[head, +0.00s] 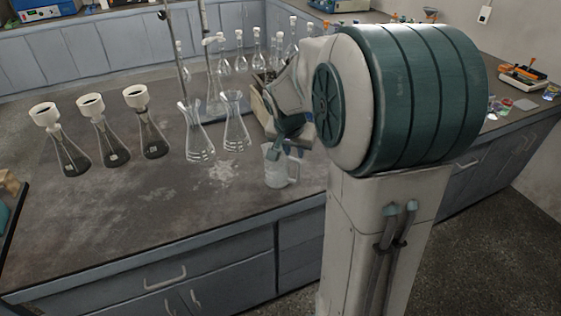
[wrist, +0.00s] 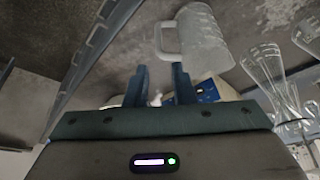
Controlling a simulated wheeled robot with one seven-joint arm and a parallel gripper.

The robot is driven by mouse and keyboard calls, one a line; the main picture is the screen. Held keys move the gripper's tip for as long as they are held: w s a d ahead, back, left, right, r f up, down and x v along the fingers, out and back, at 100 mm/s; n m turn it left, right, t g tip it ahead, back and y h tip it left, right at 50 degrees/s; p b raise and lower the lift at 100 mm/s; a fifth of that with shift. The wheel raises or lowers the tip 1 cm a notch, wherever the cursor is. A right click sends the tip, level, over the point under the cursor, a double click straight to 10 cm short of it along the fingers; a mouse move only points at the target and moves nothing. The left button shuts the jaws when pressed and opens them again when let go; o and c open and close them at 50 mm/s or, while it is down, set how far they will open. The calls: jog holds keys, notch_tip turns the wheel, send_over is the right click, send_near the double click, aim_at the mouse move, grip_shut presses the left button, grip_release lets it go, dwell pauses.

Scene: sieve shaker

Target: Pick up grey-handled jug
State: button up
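The grey-handled jug (head: 276,172) is a clear, pale jug standing upright on the dark bench near its front edge. Its handle is on the right in the head view. In the wrist view the jug (wrist: 206,40) is at the top, with its pale handle on its left side. My gripper (wrist: 160,68) is open, with a gap between its two dark fingers. The fingertips are just short of the handle, closer to it with the right finger; contact cannot be made out. In the head view my gripper (head: 296,151) is largely hidden behind my arm, just above and beside the jug.
Two glass flasks (head: 199,140) stand behind and left of the jug. Several dark-filled flasks with white funnels (head: 104,140) stand at the left. A wooden box (head: 262,112) and more glassware are behind. A whitish patch (head: 222,170) marks the bench; its left front is clear.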

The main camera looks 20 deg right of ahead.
send_over(298, 170)
jog(key=s+a, duration=0.2)
jog(key=f, duration=0.6)
jog(key=shift+w+d+f, duration=0.2)
jog(key=shift+d+f, duration=0.05)
jog(key=shift+f, duration=0.15)
jog(key=shift+x, duration=3)
jog(key=shift+s+d, duration=0.1)
grip_shut()
